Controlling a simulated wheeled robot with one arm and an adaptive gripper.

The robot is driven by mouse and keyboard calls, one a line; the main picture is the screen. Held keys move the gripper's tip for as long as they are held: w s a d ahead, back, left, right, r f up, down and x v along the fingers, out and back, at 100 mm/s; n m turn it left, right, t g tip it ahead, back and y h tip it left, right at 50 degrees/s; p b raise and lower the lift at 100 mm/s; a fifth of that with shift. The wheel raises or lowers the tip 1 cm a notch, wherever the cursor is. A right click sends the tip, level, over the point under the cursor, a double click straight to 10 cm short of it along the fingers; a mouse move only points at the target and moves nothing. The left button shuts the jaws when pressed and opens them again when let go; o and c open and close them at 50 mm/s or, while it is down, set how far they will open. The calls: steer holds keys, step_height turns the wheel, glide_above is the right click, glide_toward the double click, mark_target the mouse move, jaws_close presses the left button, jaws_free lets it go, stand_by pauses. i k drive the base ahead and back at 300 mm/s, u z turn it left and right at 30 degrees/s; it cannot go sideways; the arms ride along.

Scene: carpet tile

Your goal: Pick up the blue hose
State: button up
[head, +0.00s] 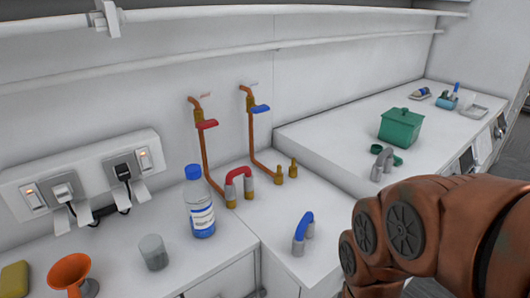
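The blue hose (306,223) is a short bent piece with a blue middle and grey ends. It stands like an arch on the white counter (275,212), right of the water bottle. A similar red hose (239,175) sits behind it at the foot of the copper pipes, with one grey end beside the left pipe. My arm fills the lower right of the head view, to the right of the blue hose. My gripper is outside the view, so its fingers cannot be seen.
A water bottle (200,207), a grey cup (153,252) and an orange funnel (71,272) stand to the left. Copper pipes (252,136) with red and blue valve handles rise behind. A green pot (400,127) and a grey bent piece (382,163) are on the right-hand surface.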

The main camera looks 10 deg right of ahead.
mark_target(306, 230)
steer(key=u, duration=2.6)
steer(key=k, duration=0.4)
steer(key=z, duration=0.95)
